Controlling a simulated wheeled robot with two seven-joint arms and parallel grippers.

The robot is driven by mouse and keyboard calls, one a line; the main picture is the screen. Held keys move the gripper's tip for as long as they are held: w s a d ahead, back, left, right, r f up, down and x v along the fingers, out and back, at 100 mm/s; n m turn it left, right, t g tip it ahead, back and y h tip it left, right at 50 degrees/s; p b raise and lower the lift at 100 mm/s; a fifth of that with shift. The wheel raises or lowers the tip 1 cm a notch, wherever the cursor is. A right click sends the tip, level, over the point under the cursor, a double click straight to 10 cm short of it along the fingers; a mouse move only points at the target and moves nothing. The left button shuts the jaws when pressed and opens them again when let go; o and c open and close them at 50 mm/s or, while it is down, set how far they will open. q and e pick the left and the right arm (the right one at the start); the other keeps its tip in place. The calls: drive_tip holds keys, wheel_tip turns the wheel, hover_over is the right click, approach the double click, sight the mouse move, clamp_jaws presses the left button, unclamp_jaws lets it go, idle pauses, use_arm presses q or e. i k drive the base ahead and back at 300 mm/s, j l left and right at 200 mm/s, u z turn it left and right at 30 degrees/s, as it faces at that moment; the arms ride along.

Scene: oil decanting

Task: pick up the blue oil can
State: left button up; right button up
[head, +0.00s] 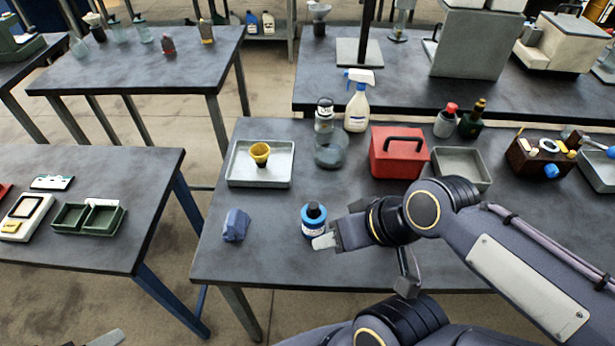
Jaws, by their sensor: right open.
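The blue oil can (313,223) is a small round blue container with a black top and a pale label. It stands upright near the front edge of the middle table. My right gripper (325,241) is open, low over the table at the can's right side. A pale fingertip overlaps the lower front of the can in the picture. I cannot tell if it touches, and the other finger is not clear. A grey tip at the bottom left edge seems to be part of my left gripper (106,339); its jaws are cut off.
A crumpled blue cloth (236,225) lies left of the can. The table between can and tray is clear.

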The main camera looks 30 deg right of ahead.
sight(311, 229)
drive_tip(key=i+j, duration=0.3)
drive_tip(key=j, duration=0.25)
drive_tip(key=z, duration=1.65)
